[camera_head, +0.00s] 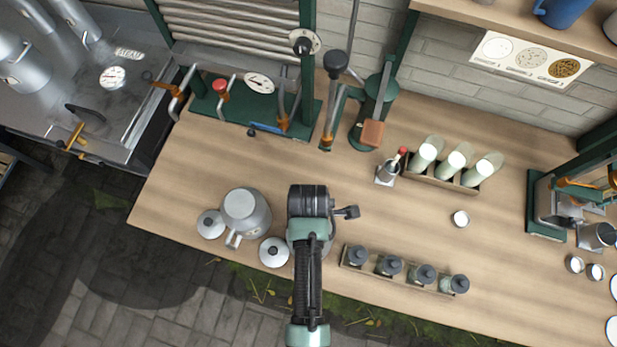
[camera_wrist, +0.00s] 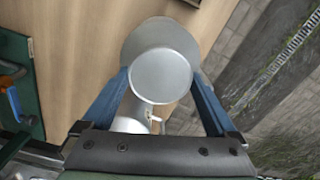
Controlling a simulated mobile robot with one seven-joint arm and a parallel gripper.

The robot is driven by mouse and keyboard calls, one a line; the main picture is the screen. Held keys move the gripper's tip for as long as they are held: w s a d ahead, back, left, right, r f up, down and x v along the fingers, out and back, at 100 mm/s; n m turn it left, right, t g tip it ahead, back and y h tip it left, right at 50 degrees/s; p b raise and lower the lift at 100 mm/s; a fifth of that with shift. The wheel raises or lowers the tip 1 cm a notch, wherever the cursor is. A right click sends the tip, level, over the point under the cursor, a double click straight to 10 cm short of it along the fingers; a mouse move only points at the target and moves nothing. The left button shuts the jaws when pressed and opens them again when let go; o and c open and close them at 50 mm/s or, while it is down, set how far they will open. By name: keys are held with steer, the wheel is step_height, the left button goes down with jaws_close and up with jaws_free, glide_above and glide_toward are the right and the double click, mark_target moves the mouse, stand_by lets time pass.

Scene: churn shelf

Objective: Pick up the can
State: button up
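In the wrist view a silver metal can (camera_wrist: 161,76) with a round flat top and a wider round body stands between the two blue fingers of my gripper (camera_wrist: 163,80). The fingers are apart, one on each side of the can's narrower top; I cannot tell whether they touch it. In the head view my wrist (camera_head: 309,202) is over the front of the table, seen from above, and hides the fingers and most of what lies below them. A second grey can (camera_head: 246,214) with a handle stands to the left of my wrist.
Two round lids (camera_head: 274,252) flank the grey can on the wooden table (camera_head: 400,215). A rack of dark-capped bottles (camera_head: 405,270) lies right along the front edge. A bottle crate (camera_head: 442,180) and green lever machines (camera_head: 250,108) stand at the back. The table's middle right is fairly clear.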

steer(key=shift+s, duration=0.1)
jaws_close()
